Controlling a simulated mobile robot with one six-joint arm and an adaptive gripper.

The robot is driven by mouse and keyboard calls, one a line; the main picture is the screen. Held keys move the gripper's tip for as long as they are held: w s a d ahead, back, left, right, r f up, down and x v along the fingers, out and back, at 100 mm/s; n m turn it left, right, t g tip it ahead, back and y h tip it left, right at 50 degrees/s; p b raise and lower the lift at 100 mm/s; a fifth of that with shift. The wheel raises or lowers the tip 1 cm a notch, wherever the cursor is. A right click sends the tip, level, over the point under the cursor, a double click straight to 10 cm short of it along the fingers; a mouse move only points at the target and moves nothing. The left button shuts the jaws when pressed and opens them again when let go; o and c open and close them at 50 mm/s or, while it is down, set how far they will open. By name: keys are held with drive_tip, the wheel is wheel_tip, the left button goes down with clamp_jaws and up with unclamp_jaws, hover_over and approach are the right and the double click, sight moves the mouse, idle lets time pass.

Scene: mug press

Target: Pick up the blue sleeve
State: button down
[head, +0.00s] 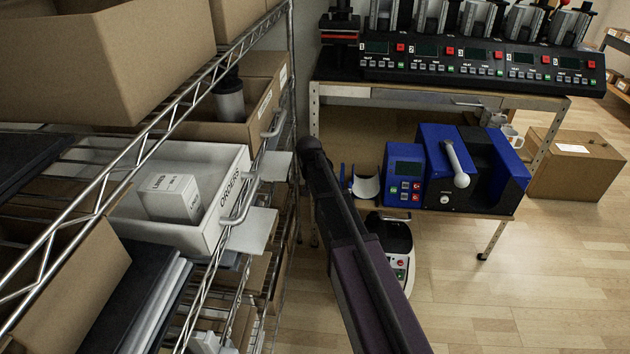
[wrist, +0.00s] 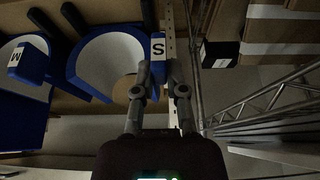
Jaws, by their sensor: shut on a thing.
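In the wrist view, a blue sleeve (wrist: 112,50) with a pale curved inside has a blue tab marked S (wrist: 158,47). My gripper (wrist: 160,78) is shut on this tab, one finger on each side. A second blue sleeve with a tab marked M (wrist: 28,60) is at the left edge of the wrist view. In the head view, a pale curved sleeve piece with blue edges (head: 366,186) shows just right of my arm; I cannot tell which sleeve it is. My gripper is hidden in the head view.
A blue mug press (head: 460,165) and its control box (head: 403,175) stand on the lower shelf. A multi-station press (head: 480,60) is on the table above. A wire rack (head: 140,135) with a white bin (head: 225,165) is close on the left. Open wooden floor (head: 530,270) lies right.

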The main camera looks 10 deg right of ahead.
drive_tip(key=shift+r+p, duration=4.65)
drive_tip(key=shift+r, duration=0.15)
wheel_tip(320, 180, up, 20)
drive_tip(key=p, duration=2)
drive_tip(key=shift+s, duration=0.1)
